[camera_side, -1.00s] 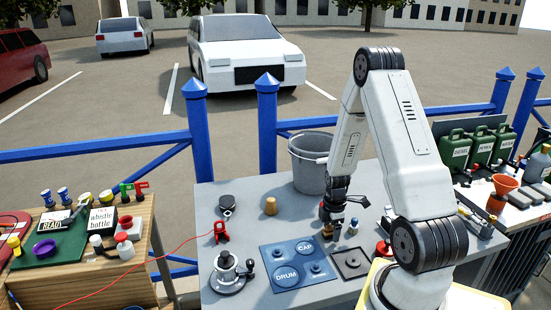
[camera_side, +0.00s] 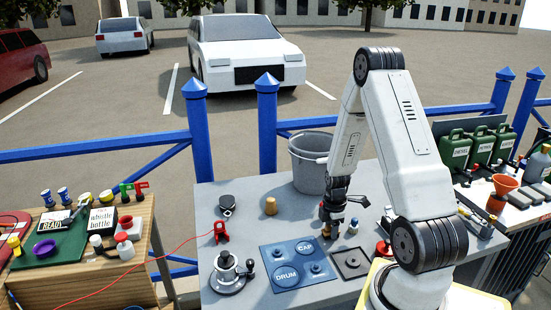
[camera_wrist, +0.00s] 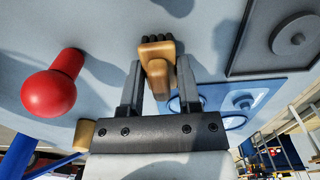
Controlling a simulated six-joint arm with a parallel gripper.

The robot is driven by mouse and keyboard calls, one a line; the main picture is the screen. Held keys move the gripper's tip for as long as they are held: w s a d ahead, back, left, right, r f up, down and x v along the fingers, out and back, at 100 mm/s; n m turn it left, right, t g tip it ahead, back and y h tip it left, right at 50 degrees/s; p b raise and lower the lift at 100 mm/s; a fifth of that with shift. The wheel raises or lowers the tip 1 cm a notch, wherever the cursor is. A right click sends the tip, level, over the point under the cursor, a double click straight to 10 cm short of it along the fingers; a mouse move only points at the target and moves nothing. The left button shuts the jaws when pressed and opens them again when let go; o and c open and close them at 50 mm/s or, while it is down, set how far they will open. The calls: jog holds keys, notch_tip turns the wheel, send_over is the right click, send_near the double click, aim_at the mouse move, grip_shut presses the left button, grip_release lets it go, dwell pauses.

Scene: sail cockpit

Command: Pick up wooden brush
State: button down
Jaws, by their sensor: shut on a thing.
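The wooden brush (camera_wrist: 157,55) shows in the wrist view as a tan wooden block with dark bristles below it. It sits between the two fingers of my gripper (camera_wrist: 157,80), which are shut on it. In the side view my gripper (camera_side: 335,215) points down at the grey table, right of the blue board. The brush is mostly hidden there by the fingers. I cannot tell whether it touches the table.
A grey bucket (camera_side: 311,165) stands behind my gripper. A wooden cylinder (camera_side: 271,206) is to its left. The blue board (camera_side: 297,263) and a dark square plate (camera_side: 350,264) lie in front. A red knob (camera_wrist: 48,95) shows in the wrist view.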

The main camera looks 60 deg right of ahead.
jog(key=shift+r, duration=0.2)
jog(key=shift+r, duration=4.8)
